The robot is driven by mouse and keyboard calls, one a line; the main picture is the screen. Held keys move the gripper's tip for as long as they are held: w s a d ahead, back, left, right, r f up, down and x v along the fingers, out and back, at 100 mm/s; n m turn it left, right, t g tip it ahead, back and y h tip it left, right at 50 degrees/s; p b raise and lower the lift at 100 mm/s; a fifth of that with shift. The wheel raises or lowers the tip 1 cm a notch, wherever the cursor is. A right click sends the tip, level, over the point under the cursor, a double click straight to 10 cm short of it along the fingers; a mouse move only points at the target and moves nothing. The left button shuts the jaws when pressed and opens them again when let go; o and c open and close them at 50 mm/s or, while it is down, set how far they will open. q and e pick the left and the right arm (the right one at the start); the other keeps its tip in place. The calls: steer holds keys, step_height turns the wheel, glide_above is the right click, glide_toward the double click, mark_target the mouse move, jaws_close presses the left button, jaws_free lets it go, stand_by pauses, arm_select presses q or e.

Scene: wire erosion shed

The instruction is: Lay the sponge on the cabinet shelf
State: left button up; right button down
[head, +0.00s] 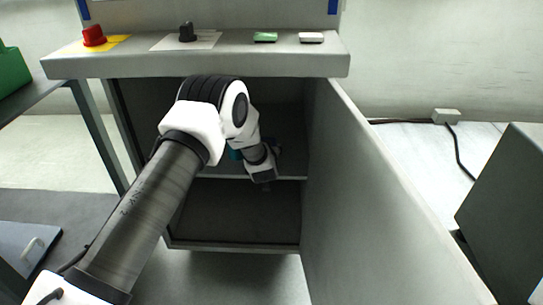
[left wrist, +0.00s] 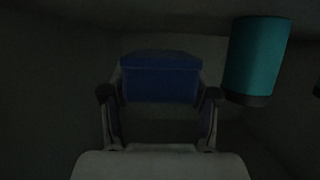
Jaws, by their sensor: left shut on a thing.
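My left arm reaches into the open cabinet (head: 312,200) in the head view, with the wrist over the cabinet shelf (head: 292,163). In the left wrist view my left gripper (left wrist: 159,95) is shut on a blue sponge (left wrist: 160,77), with one finger at each side of it. The wrist view is too dark to tell whether the sponge touches the shelf. My right gripper is in neither view.
A teal cylinder (left wrist: 257,55) stands close right of the sponge and shows partly behind my arm in the head view (head: 235,154). The cabinet door (head: 385,200) is swung open on the right. Red, black, green and pale items sit on the cabinet top (head: 200,65).

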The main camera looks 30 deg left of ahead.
arm_select(q)
steer(key=w, duration=0.2)
steer(key=w+f, duration=0.1)
steer(key=shift+w+d+b, duration=0.2)
steer(key=shift+d+b, duration=0.1)
steer(key=shift+b, duration=0.05)
steer(key=shift+s+f+b, duration=0.1)
steer(key=shift+f+b, duration=0.5)
steer(key=shift+f, duration=1)
steer(key=o, duration=0.9)
steer(key=shift+r, duration=0.1)
steer(key=shift+s+r, duration=0.1)
steer(key=shift+r, duration=0.1)
steer(key=p+v, duration=0.3)
steer(key=v, duration=0.8)
steer(key=s+d+f+m+g+h, duration=0.2)
steer(key=s+f+g, duration=0.1)
steer(key=s+f, duration=0.65)
steer(key=s+d+f+m+g+h, duration=0.1)
steer(key=s+d+f+g+h, duration=0.15)
steer(key=s+f, duration=0.65)
steer(key=s+d+g, duration=0.2)
steer(key=s+g, duration=0.1)
steer(key=s, duration=0.9)
steer(key=s+d+m+g+h, duration=0.1)
steer(key=s+g, duration=0.3)
steer(key=s, duration=0.9)
steer(key=shift+s+d+m, duration=0.2)
steer(key=shift+d+m, duration=0.1)
steer(key=shift+d, duration=0.45)
